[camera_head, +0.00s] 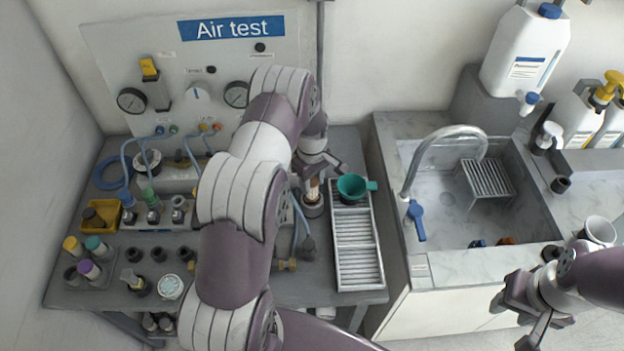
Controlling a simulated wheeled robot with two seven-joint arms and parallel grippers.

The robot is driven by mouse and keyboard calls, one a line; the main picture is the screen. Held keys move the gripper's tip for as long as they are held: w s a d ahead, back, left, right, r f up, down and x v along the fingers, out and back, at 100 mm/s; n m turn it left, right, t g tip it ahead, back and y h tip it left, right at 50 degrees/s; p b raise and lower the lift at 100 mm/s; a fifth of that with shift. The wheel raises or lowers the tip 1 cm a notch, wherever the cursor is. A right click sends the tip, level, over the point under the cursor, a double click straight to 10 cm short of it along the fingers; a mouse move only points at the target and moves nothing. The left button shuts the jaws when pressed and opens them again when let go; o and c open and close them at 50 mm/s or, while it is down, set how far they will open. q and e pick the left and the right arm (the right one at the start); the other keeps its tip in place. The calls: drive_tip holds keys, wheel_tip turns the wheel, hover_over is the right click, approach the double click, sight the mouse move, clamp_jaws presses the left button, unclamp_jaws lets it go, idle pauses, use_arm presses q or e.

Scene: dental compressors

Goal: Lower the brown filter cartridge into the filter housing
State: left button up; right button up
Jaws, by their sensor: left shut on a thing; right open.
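The brown filter cartridge (313,190) is a small upright piece with a light brown side, beneath my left gripper. My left gripper (318,178) is shut on it, over the back right part of the workbench. The filter housing (313,209) is a grey round cup directly below the cartridge. The cartridge's lower end is at the housing's mouth; I cannot tell how deep it sits. My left arm hides part of the bench beside it. My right gripper (523,322) is open and empty at the lower right, in front of the sink counter.
A green funnel (352,187) stands on a white slatted rack (358,250) just right of the housing. The Air test panel (200,75) rises behind. A sink (450,195) with a tap is at the right.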

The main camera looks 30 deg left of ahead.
use_arm(q)
drive_tip(key=shift+f+b, duration=1.75)
drive_tip(key=shift+f, duration=0.7)
drive_tip(key=shift+r+p, duration=0.6)
drive_tip(key=shift+r, duration=0.25)
drive_tip(key=shift+f, duration=0.2)
drive_tip(key=shift+f+b, duration=0.6)
drive_tip(key=shift+b, duration=0.05)
drive_tip(key=o, duration=1.1)
drive_tip(key=shift+o, duration=0.2)
drive_tip(key=shift+r, duration=0.1)
drive_tip(key=shift+r, duration=0.3)
wheel_tip(320, 180, up, 12)
drive_tip(key=shift+b, duration=1.25)
